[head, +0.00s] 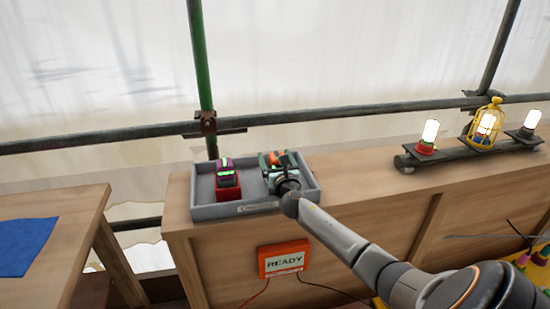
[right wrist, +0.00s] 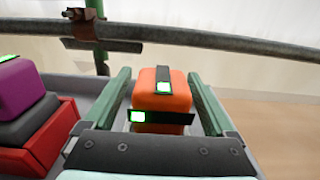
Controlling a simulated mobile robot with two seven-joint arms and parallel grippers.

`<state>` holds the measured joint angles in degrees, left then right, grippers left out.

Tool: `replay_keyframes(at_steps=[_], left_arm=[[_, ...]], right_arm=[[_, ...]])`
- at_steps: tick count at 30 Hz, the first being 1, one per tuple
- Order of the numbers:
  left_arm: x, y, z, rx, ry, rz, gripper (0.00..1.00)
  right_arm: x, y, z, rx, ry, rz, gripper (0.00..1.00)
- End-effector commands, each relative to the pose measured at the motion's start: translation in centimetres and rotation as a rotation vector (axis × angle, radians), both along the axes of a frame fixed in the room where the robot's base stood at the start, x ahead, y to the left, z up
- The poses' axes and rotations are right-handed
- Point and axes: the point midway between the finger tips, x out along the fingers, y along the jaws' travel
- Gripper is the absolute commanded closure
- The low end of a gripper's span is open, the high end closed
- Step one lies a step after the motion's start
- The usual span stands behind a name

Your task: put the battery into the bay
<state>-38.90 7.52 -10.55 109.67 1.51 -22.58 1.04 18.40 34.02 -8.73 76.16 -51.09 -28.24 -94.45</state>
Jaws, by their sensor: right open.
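An orange battery (right wrist: 160,88) with black bands and lit green patches stands between the two green fingers of my right gripper (right wrist: 158,75) in the right wrist view. The fingers are open, with a gap on each side of the battery. In the head view the gripper (head: 278,160) is over the right part of a grey tray (head: 235,209) and hides most of the orange battery (head: 274,158). A red holder (head: 228,195) in the tray's left part carries a purple and dark block (head: 225,164) with green lights. I cannot tell which part is the bay. My left gripper is out of view.
An orange box marked READY (head: 284,259) is on the front of the wooden bench (head: 390,175). A pipe rail (head: 370,110) runs behind the tray. Lamps (head: 429,132) stand at right. A separate table with a blue cloth (head: 22,245) is at left.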

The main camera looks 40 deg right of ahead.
Motion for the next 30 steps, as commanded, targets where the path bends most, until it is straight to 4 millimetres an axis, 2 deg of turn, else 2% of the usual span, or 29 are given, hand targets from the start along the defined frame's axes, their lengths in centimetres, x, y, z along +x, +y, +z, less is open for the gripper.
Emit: replay_keyframes(at_steps=[8,9,11,12,24,30], left_arm=[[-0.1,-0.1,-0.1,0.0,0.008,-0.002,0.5],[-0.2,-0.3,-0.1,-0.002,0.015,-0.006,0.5],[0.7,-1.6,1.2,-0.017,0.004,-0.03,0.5],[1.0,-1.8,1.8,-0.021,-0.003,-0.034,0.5],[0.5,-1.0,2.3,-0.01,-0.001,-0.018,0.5],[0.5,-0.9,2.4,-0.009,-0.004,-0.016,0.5]], right_arm=[[0.0,0.0,-0.1,0.001,0.002,0.0,0.1],[0.0,0.0,-0.1,0.001,0.002,0.0,0.1],[0.0,0.0,-0.1,0.001,0.002,0.0,0.1],[-0.4,0.3,-0.1,0.0,0.004,0.001,0.1],[-7.0,3.8,0.0,0.001,0.003,0.002,0.1],[-9.6,5.3,0.0,0.0,0.002,0.001,0.1]])
